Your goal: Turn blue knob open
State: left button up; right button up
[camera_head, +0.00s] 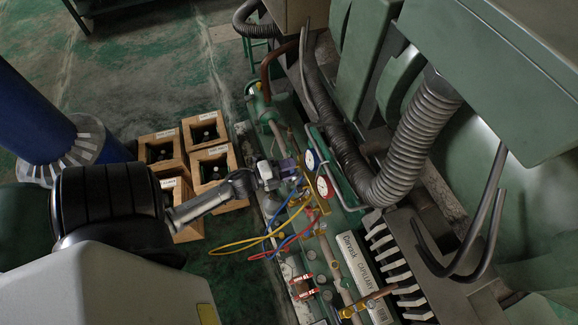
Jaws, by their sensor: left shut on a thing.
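My left gripper (284,170) reaches in from the left to the gauge manifold (309,195) on the green machine. It is shut on the blue knob (290,167) at the manifold's left end; the knob is small and partly hidden by the fingers, so its turned position cannot be told. Two round white-faced gauges sit on the manifold, one with a blue rim (310,159) and one with a red rim (322,187). Blue, yellow and red hoses (240,244) hang from it. My right gripper is not in view.
Open wooden crates (231,160) holding dark bottles stand on the floor left of the machine. A ribbed grey duct (417,130) and a bent pipe (487,215) rise on the right. A blue column (35,115) stands at the left. Green floor is free behind the crates.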

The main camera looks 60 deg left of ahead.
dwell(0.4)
pick_arm(q)
jog(key=o, duration=0.5)
jog(key=shift+c, duration=0.2)
jog(key=o, duration=0.5)
jog(key=shift+c, duration=0.2)
jog(key=s+a+b, duration=0.1)
jog(key=s+b, duration=0.1)
jog(key=s, duration=1.1)
jog(key=shift+s+a+b, duration=0.15)
jog(key=shift+s+b, duration=0.15)
jog(key=shift+s, duration=0.1)
